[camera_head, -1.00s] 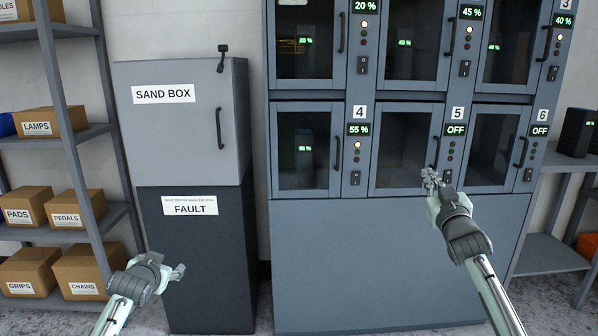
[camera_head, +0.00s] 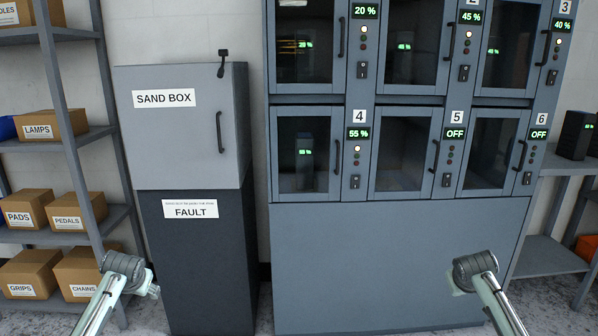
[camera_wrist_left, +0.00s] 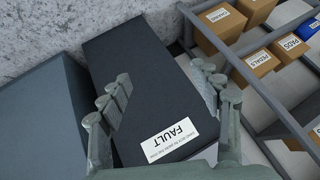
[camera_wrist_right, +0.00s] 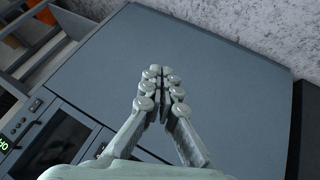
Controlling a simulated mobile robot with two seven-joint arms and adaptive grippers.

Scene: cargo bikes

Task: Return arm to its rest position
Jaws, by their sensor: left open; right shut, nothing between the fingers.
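My right arm (camera_head: 485,287) is low at the right of the head view, in front of the cabinet's plain lower panel. In the right wrist view my right gripper (camera_wrist_right: 160,88) is shut with its fingertips together and nothing between them. My left arm (camera_head: 118,280) is low at the left of the head view, in front of the shelf and the dark FAULT cabinet. In the left wrist view my left gripper (camera_wrist_left: 165,100) is open and empty, its fingers apart over the FAULT cabinet (camera_wrist_left: 140,70). In the head view the right fingers are hidden.
The charging cabinet (camera_head: 400,262) has several glass doors, all closed; the compartment 5 door (camera_head: 402,150) is closed too. The SAND BOX cabinet (camera_head: 180,125) stands left of it. A shelf (camera_head: 75,140) with labelled boxes is at the far left, another shelf (camera_head: 550,255) at the right.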

